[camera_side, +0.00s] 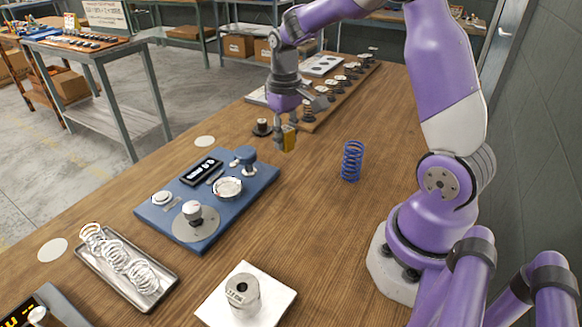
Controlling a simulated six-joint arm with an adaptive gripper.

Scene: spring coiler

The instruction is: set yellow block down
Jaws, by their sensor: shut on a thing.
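My gripper (286,141) points down over the wooden table, behind the blue panel and left of a blue spring. It is shut on the yellow block (290,139), a small upright piece partly hidden by the fingers. The block appears to be held at or a little above the table; I cannot tell whether it touches the wood.
A blue spring (352,161) stands upright on the table (320,230). A blue panel (150,213) with dials lies left of centre. A tray (165,281) of white springs and a metal cylinder (242,290) are in front.

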